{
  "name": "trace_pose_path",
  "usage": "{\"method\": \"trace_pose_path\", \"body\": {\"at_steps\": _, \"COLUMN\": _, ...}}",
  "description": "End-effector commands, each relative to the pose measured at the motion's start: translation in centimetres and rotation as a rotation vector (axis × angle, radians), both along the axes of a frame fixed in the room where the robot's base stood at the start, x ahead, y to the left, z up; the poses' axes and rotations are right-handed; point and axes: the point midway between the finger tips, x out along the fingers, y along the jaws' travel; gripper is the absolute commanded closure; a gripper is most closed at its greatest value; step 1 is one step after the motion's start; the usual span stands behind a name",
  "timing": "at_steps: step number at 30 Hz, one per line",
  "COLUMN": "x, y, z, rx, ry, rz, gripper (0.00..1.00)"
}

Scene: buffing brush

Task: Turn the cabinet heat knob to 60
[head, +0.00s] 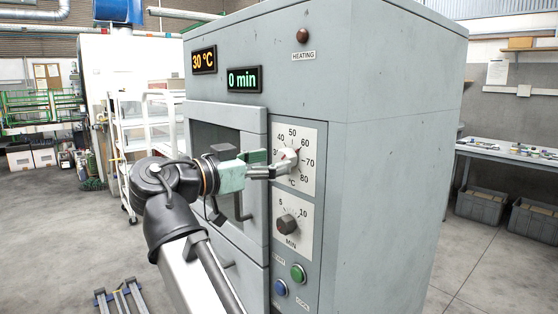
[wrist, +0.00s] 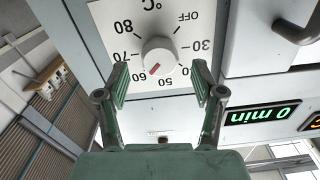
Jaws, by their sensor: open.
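The heat knob (wrist: 158,56) is a round white dial knob on a pale scale plate (head: 309,178) marked OFF to 80 °C. Its red mark points at about 60 in the wrist view, which shows the scale upside down. The knob also shows in the head view (head: 290,158), partly covered by my gripper. My gripper (wrist: 160,78) is open in front of the knob. Its two fingers stand on either side of the knob, with visible gaps and nothing between the pads. The gripper also shows in the head view (head: 281,169).
The grey cabinet (head: 385,150) has a windowed door (head: 255,122) left of the dials. Below the heat dial are the MIN knob (head: 287,227), a green button (head: 298,274) and a blue button (head: 280,289).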

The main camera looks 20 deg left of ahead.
Motion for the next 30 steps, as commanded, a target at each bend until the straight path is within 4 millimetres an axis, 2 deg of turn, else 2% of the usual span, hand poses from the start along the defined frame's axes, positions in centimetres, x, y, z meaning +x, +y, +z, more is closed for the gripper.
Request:
{"method": "trace_pose_path", "body": {"at_steps": 6, "x": -3.7, "y": 2.7, "z": 0.0, "rx": 0.000, "ry": 0.000, "rz": 0.004, "gripper": 0.32}}
{"method": "trace_pose_path", "body": {"at_steps": 13, "x": -6.4, "y": 4.5, "z": 0.0, "rx": 0.000, "ry": 0.000, "rz": 0.001, "gripper": 0.32}}
{"method": "trace_pose_path", "body": {"at_steps": 19, "x": -7.3, "y": 5.0, "z": 0.0, "rx": 0.000, "ry": 0.000, "rz": 0.000, "gripper": 0.32}}
{"method": "trace_pose_path", "body": {"at_steps": 30, "x": -7.3, "y": 5.0, "z": 0.0, "rx": 0.000, "ry": 0.000, "rz": -0.001, "gripper": 0.32}}
